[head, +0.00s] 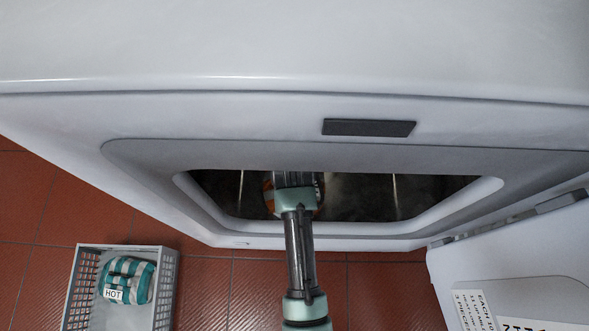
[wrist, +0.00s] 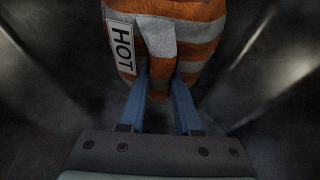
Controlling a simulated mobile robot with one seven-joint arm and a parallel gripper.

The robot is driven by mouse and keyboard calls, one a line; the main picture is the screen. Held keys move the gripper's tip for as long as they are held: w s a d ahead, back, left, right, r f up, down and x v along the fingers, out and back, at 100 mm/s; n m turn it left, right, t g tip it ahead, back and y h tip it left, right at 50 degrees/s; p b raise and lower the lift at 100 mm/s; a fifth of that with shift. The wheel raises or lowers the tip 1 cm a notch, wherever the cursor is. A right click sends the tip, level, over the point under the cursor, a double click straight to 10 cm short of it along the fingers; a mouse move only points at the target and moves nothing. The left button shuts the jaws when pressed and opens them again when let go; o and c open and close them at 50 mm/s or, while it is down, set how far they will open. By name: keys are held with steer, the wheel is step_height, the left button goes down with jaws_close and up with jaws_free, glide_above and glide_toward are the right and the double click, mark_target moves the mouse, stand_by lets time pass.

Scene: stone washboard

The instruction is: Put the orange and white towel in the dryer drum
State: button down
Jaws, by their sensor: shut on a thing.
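The orange and white striped towel (wrist: 197,40) is between the fingers of my gripper (wrist: 160,75) in the wrist view, with a white "HOT" label on its left side. My gripper is shut on it. In the head view my arm reaches through the dryer opening, and only small orange bits of the towel (head: 268,196) show beside my gripper (head: 294,180). The dryer drum (head: 365,195) is dark inside, and its grey walls surround the towel in the wrist view. The gripper's fingertips are hidden in the head view.
The dryer door (head: 510,260) stands open at the right. The opening's rim (head: 400,229) runs close below my arm. A grey basket (head: 168,280) on the red tile floor (head: 215,290) at lower left holds a teal and white striped towel (head: 140,280) with a "HOT" label.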

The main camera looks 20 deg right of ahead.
steer(key=shift+r, duration=0.15)
steer(key=c, duration=1.1)
jaws_free()
steer(key=shift+f, duration=0.25)
steer(key=o, duration=0.5)
steer(key=shift+r, duration=0.1)
steer(key=p+v, duration=0.4)
steer(key=v, duration=0.3)
steer(key=shift+s+r, duration=0.15)
steer(key=shift+r, duration=0.2)
steer(key=shift+a+f, duration=0.1)
